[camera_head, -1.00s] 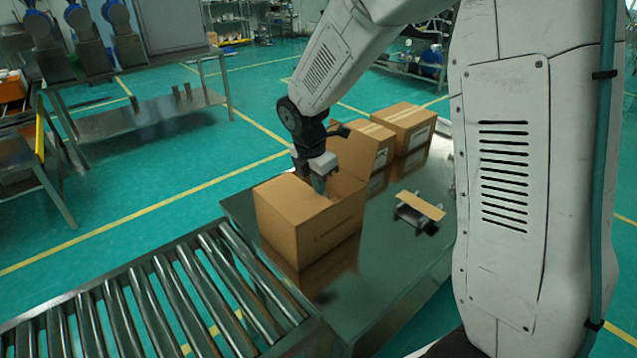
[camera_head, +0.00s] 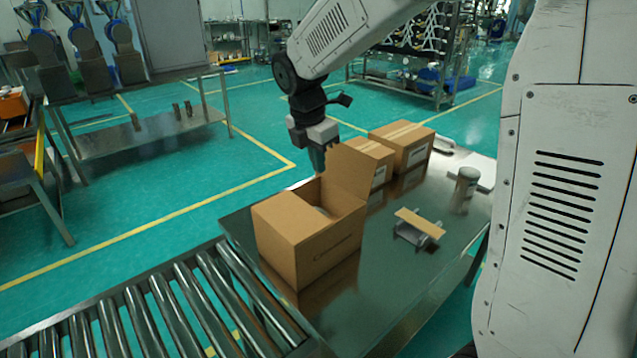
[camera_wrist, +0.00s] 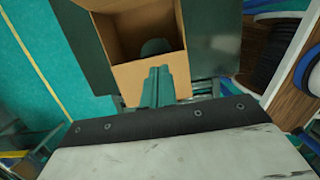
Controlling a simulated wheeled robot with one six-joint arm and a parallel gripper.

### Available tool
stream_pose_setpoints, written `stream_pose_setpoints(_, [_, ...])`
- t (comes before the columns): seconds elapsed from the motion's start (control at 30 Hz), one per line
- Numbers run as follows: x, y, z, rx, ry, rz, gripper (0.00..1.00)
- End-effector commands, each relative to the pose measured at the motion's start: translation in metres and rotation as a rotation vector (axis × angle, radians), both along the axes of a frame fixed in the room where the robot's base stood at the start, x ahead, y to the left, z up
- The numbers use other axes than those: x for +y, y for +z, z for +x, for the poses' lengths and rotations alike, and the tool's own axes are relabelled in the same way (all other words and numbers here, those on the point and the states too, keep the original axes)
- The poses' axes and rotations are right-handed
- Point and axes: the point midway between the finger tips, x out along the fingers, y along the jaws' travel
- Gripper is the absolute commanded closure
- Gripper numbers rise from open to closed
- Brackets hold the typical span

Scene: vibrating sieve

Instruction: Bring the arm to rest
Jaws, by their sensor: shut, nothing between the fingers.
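My gripper (camera_head: 318,160) hangs above the back edge of an open cardboard box (camera_head: 310,252) in the head view. Its fingers are shut and hold nothing. In the wrist view the gripper fingers (camera_wrist: 157,84) point toward the box (camera_wrist: 118,42), and a dark rounded item (camera_wrist: 155,47) lies inside it. The box stands on the metal table (camera_head: 375,290) with one flap up. The fingers look clear of the box.
Two closed cartons (camera_head: 402,147) stand behind the open box. A small stand with a tan top (camera_head: 420,222) and a cylindrical container (camera_head: 465,188) sit to the right. A roller conveyor (camera_head: 170,310) runs at the front left.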

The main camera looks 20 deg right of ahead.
Motion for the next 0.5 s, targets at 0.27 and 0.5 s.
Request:
stream_pose_setpoints(0.27, [0.0,0.035,0.0,0.0,0.0,0.0,1.0])
stream_pose_setpoints(0.5, [0.0,0.038,0.0,-0.007,-0.039,0.002,1.0])
